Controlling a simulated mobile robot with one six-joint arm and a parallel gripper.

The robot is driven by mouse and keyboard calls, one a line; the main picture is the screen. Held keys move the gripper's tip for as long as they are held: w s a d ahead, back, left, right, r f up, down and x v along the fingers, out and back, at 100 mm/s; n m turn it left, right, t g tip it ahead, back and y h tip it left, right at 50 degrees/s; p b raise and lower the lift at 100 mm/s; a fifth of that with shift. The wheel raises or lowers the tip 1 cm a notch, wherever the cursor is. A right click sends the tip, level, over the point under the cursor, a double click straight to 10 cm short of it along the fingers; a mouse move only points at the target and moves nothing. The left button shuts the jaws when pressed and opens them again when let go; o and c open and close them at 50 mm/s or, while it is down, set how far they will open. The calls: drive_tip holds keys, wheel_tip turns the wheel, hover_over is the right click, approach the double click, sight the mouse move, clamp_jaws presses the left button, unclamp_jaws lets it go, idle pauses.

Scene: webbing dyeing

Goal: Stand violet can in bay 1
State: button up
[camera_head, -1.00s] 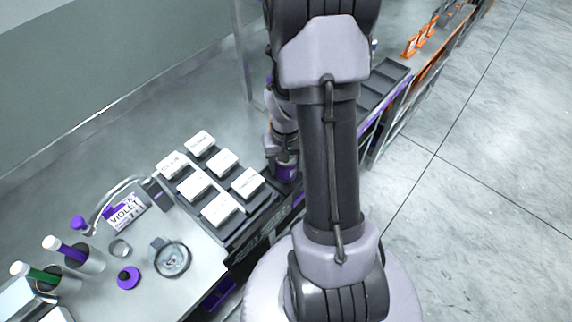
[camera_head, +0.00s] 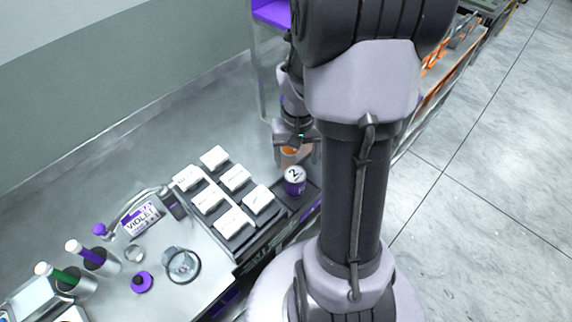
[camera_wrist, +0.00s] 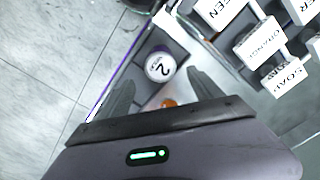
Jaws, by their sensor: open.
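The violet can (camera_head: 295,182) stands upright in a dark bay beside the block of white tiles. Its white lid is marked 2. In the wrist view the can (camera_wrist: 160,67) stands just beyond the fingertips, with dark tray floor around it. My gripper (camera_wrist: 161,79) is open and empty, its two fingers spread and apart from the can. In the head view my gripper (camera_head: 295,146) is behind and above the can, partly hidden by my arm. I cannot read a bay number.
A small orange thing (camera_wrist: 168,103) shows between the fingers; its form is unclear. White labelled tiles (camera_head: 236,178) sit left of the can.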

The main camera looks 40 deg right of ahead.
drive_tip(key=w+a+r+n+t, duration=0.1)
drive_tip(key=a+r+t, duration=0.2)
drive_tip(key=a+r, duration=0.75)
drive_tip(key=s+a+r+n+t+y, duration=0.1)
drive_tip(key=s+a+r, duration=0.3)
drive_tip(key=a, duration=0.3)
drive_tip(key=s+a+r+t+y, duration=0.1)
drive_tip(key=s+a+r+t, duration=0.1)
drive_tip(key=s+a+r, duration=0.4)
wheel_tip(320, 180, down, 9)
drive_tip(key=w+b, duration=0.2)
drive_tip(key=b, duration=0.6)
drive_tip(key=shift+a, duration=0.25)
